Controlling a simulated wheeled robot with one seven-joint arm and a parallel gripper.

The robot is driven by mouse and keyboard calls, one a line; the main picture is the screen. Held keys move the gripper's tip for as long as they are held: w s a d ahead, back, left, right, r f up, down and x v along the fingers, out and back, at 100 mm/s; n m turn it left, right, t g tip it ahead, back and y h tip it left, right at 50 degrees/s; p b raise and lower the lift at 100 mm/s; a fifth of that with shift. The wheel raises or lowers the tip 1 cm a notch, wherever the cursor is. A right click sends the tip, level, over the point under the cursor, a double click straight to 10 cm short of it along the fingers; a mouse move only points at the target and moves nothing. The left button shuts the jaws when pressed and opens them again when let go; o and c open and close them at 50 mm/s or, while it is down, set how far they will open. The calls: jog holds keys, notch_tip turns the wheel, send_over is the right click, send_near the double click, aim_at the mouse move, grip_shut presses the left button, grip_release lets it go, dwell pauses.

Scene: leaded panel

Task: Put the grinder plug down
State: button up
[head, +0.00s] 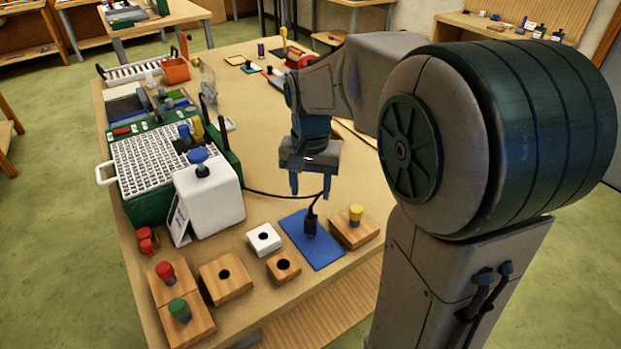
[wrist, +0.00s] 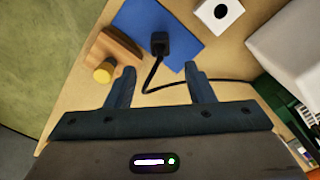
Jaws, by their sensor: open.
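The grinder plug (head: 310,226) is black and stands on a blue mat (head: 318,252) near the front of the table. Its cord rises from its top and runs left to the green machine. In the wrist view the plug (wrist: 160,43) sits on the blue mat (wrist: 184,19), beyond and between my fingertips. My gripper (head: 311,188) is open and empty above the table, behind the plug in the head view. In the wrist view both fingers of my gripper (wrist: 160,78) are spread apart, clear of the plug.
A wooden block with a yellow knob (head: 354,226) stands right of the mat. A white block with a hole (head: 264,239) and a wooden one (head: 283,267) stand left. The green grinder (head: 137,201) and a white box (head: 212,205) fill the left side. The table's middle is clear.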

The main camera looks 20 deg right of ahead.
jog(key=s+n+t, duration=0.3)
jog(key=s+n, duration=0.2)
jog(key=s, duration=0.9)
jog(key=shift+s, duration=0.3)
jog(key=shift+c, duration=1.3)
